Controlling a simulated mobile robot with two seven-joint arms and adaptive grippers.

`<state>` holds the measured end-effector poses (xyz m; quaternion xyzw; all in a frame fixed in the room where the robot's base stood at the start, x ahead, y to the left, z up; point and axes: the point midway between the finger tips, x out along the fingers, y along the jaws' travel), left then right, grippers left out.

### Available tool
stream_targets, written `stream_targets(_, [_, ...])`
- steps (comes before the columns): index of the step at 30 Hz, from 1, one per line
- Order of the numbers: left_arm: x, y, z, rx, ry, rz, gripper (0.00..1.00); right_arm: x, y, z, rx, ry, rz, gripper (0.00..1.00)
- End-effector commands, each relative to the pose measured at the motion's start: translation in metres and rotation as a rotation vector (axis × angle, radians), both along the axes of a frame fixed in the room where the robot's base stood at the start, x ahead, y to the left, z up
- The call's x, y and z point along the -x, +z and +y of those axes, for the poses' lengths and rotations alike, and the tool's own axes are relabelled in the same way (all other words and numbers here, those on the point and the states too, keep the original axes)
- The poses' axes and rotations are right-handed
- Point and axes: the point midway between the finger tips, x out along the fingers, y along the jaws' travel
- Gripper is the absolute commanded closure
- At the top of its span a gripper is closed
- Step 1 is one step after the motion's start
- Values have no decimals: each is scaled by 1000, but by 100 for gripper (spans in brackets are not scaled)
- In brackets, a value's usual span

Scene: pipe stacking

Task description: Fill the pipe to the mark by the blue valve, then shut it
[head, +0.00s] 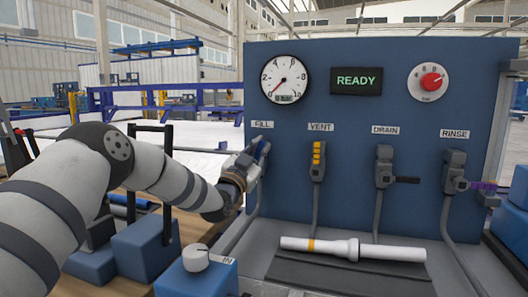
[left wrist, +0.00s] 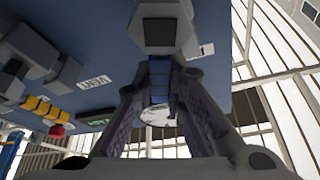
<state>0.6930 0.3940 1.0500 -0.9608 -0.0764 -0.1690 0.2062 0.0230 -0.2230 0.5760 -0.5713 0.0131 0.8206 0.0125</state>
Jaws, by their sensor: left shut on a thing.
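The blue valve handle (head: 264,151) is under the FILL label on the upright blue panel (head: 350,115). My left gripper (head: 255,158) is shut on it and hides part of it. In the left wrist view the blue handle (left wrist: 160,82) shows between the two fingers, below the dark valve body (left wrist: 160,30). The white pipe (head: 390,252) lies level in front of the panel, with an orange band (head: 311,246) near its left end. No liquid shows in it. My right gripper is not in view.
The VENT valve has a yellow handle (head: 318,160), DRAIN a black one (head: 407,180), RINSE a purple one (head: 483,185). A round gauge (head: 284,79), a display (head: 356,81) reading READY and a red knob (head: 431,81) sit above.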

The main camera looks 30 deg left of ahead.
Motion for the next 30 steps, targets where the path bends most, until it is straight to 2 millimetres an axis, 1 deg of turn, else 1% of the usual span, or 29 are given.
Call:
stream_targets(1, [1,3,2,36,2,-11,100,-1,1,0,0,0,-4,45])
stream_targets(6, [2,4,9,165,2,-40,100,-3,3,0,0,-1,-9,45])
stream_targets(13, [4,5,16,293,2,-72,100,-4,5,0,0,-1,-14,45])
stream_targets(21, [5,4,20,368,2,-89,100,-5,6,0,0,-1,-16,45])
stream_targets(30, [5,4,21,387,2,-92,100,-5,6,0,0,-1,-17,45])
